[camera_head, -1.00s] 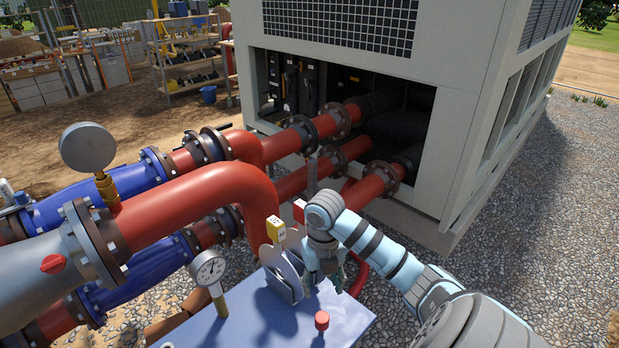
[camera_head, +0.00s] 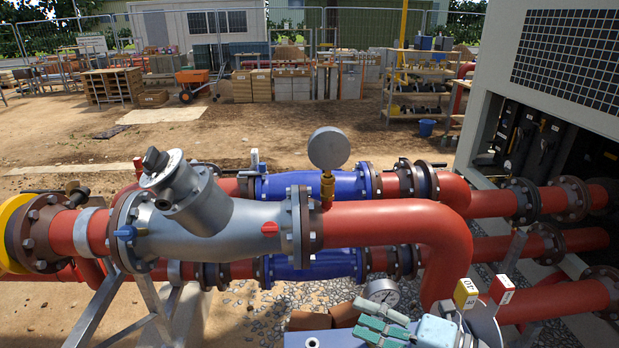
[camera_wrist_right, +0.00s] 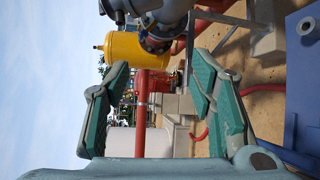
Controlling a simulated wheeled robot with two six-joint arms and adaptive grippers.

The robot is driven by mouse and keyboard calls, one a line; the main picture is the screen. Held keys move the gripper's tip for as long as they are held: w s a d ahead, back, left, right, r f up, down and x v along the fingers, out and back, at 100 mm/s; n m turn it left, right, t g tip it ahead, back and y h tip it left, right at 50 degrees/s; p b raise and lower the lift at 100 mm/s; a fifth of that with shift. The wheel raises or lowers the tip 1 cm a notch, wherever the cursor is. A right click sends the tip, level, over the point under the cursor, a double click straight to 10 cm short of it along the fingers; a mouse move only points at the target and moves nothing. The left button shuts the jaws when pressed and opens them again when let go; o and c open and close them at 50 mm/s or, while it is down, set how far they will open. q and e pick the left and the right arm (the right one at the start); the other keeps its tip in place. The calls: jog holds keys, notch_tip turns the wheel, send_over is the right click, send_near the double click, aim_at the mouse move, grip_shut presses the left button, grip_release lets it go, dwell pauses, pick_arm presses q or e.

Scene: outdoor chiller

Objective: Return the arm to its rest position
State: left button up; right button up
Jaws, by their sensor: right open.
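My right gripper (camera_head: 362,320) is at the bottom edge of the head view, right of centre, pointing left. It is above or in front of a blue box (camera_head: 318,339); the exact gap is hard to tell. In the wrist view its green-padded fingers (camera_wrist_right: 160,75) are spread wide with nothing held between them. Most of the right arm is outside the head view. My left gripper is not in view.
Red pipes (camera_head: 385,222) with a grey strainer (camera_head: 200,205) cross the view. A round gauge (camera_head: 328,148) rises from them. A small dial gauge (camera_head: 382,291) and yellow tag (camera_head: 466,293) are near the gripper. The chiller (camera_head: 488,110) stands right.

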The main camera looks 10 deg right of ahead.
jog(key=w+d+r+m+t+h, duration=0.1)
jog(key=d+r+m+t+h, duration=0.25)
jog(key=r+m+t, duration=0.45)
jog(key=s+d+f+m+g+h, duration=0.2)
jog(key=d+f+m+h, duration=0.8)
jog(key=d+m+h, duration=0.6)
jog(key=s+a+f+m+g+y, duration=0.3)
jog(key=s+a+f+g, duration=0.25)
jog(key=s+f, duration=0.45)
jog(key=s+a+f+m+g+y, duration=0.25)
jog(key=s+a+f+g, duration=0.35)
jog(key=s+f, duration=0.45)
jog(key=s+d+f+g+b, duration=0.1)
jog(key=d+f+g+b, duration=0.2)
jog(key=f, duration=1.8)
jog(key=s+d+f+b, duration=0.1)
jog(key=s+f+b, duration=0.1)
jog(key=s+f, duration=1.2)
jog(key=shift+s+f+g, duration=0.15)
jog(key=shift+g, duration=0.2)
